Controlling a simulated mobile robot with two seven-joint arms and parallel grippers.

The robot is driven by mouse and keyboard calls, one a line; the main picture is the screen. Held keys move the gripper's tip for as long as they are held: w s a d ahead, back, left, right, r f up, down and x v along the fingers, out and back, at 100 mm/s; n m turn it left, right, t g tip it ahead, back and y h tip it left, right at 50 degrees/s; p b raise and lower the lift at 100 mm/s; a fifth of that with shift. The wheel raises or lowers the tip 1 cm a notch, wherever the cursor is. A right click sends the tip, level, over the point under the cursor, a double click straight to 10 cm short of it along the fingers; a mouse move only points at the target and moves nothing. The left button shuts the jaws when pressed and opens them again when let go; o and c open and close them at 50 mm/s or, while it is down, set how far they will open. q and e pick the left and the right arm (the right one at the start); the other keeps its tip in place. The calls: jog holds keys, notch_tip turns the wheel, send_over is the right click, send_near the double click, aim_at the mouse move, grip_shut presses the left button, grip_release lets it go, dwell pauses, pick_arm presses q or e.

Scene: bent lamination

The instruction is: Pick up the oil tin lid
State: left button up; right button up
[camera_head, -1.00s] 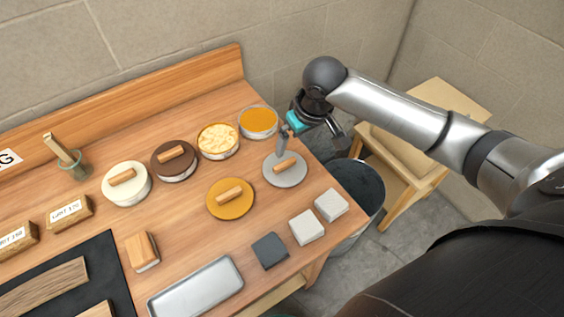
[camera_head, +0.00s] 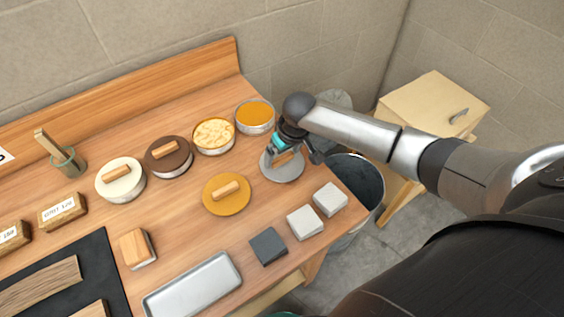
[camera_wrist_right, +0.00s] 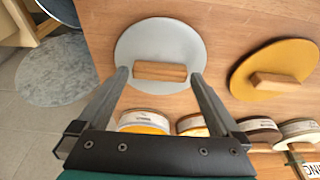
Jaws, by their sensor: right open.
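A round grey lid (camera_head: 281,174) with a wooden bar handle (camera_wrist_right: 160,71) lies flat on the bench near its right end. A mustard-yellow lid (camera_head: 227,194) with a similar handle lies to its left. No readable label shows which is the oil tin lid. My right gripper (camera_head: 291,154) is over the grey lid. In the right wrist view its open fingers (camera_wrist_right: 159,74) stand at either end of the grey lid's handle, with gaps visible. In the head view the gripper partly hides that handle. My left gripper is not in view.
An open tin with orange contents (camera_head: 255,117) and one with pale flakes (camera_head: 214,136) stand behind the lids. Brown-lidded (camera_head: 170,172) and white-lidded tins (camera_head: 121,196) stand further left. Small blocks (camera_head: 304,222) and a metal tray (camera_head: 193,287) lie in front. A dark bin (camera_head: 357,181) stands beyond the edge.

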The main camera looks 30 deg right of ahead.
jog(key=shift+f, duration=0.25)
jog(key=c, duration=1.1)
